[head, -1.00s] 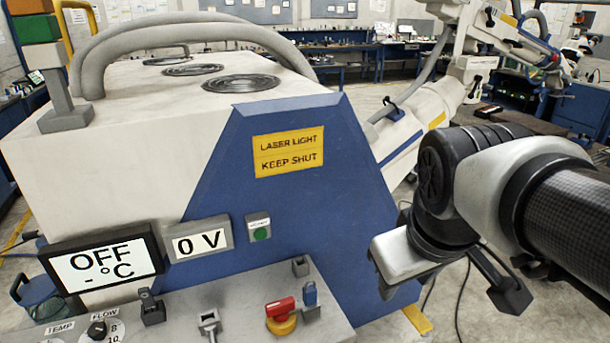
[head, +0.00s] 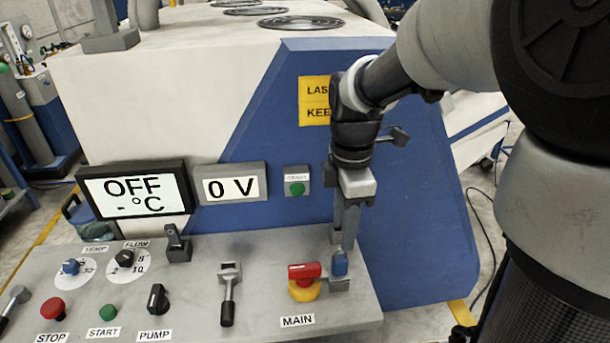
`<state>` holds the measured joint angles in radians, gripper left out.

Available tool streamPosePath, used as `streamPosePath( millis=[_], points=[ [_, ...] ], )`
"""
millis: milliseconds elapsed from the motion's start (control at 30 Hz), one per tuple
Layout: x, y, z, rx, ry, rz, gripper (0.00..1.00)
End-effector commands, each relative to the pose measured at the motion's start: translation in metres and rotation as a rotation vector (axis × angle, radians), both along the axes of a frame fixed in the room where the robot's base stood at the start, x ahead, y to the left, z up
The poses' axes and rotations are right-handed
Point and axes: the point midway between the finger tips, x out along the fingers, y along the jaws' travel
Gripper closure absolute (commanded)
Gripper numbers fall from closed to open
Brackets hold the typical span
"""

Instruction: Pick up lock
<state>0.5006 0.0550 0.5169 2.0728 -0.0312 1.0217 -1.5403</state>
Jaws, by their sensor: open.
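The lock (head: 340,265) is a small blue block on a grey bracket at the right end of the control panel, in the head view. It sits just right of the red and yellow MAIN switch (head: 304,281). My gripper (head: 345,240) points down directly above the lock, its fingertips at or very near the lock's top. The jaws are open, with nothing visibly held. The fingers overlap in this view, so I cannot tell whether they straddle or touch the lock.
The grey panel (head: 262,262) carries several knobs, buttons and a lever (head: 228,295) left of the MAIN switch. Behind it stands the white and blue machine housing (head: 260,110) with an OFF display (head: 133,190) and a 0 V display (head: 231,187). Open floor lies to the right.

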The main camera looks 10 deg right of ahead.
Motion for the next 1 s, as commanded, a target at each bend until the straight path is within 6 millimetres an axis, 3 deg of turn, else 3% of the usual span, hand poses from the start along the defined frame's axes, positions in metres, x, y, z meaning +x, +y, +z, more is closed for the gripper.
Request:
streamPosePath(
  millis=[33, 133, 433, 700, 1000],
  points=[
    [-0.001, 0.0, -0.014, 0.001, 0.005, -0.001, 0.59],
    [-0.001, 0.0, -0.031, 0.001, 0.003, 0.0, 0.59],
    [-0.001, 0.0, -0.054, 0.001, 0.001, -0.001, 0.59],
    [-0.003, 0.001, -0.092, -0.001, 0.002, -0.001, 0.59],
    [-0.003, 0.001, -0.097, -0.001, 0.0, -0.001, 0.59]
  ],
)
